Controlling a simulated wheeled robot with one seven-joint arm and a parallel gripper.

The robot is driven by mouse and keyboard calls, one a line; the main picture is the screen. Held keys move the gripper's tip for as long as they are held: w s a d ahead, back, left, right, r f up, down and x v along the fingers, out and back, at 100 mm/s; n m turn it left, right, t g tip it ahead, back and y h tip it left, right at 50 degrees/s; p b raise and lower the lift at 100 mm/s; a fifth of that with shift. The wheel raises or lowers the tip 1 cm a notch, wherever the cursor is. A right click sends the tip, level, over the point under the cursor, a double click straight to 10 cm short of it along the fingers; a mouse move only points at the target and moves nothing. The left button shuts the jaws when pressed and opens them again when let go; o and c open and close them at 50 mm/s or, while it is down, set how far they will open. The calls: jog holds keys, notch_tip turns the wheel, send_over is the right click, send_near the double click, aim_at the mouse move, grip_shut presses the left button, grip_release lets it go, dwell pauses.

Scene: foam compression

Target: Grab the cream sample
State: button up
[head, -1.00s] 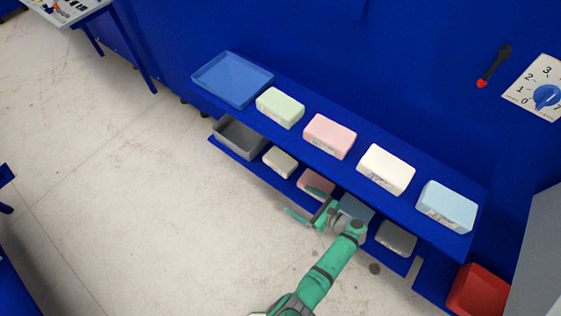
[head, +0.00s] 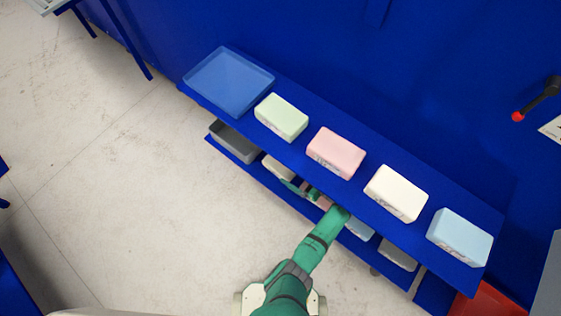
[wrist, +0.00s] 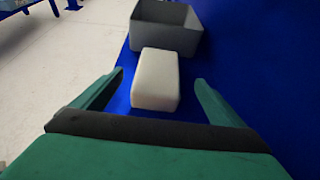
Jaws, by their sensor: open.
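A cream block (head: 277,167) lies on the lower shelf, partly under the edge of the upper shelf in the head view. In the wrist view the cream block (wrist: 155,80) sits straight ahead, roughly centred between my two fingers, with visible gaps on both sides. My gripper (head: 301,188) is open and empty, reaching in at lower-shelf level just right of the block. Its fingers (wrist: 159,82) also show in the wrist view, reaching toward the block's sides without visibly touching it.
A grey bin (wrist: 166,28) stands just behind the cream block. The upper shelf (head: 345,205) overhangs and holds a blue tray (head: 229,82) and green, pink, off-white (head: 396,194) and light blue blocks. More blocks lie on the lower shelf, partly hidden by my arm.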

aim_at(281, 165)
jog(key=shift+w+a+f, duration=0.3)
jog(key=shift+a+f, duration=0.2)
jog(key=shift+a, duration=0.2)
jog(key=shift+x, duration=2.75)
jog(key=shift+w+d, duration=0.1)
jog(key=shift+c, duration=0.3)
jog(key=c, duration=1)
jog(key=shift+c, duration=0.2)
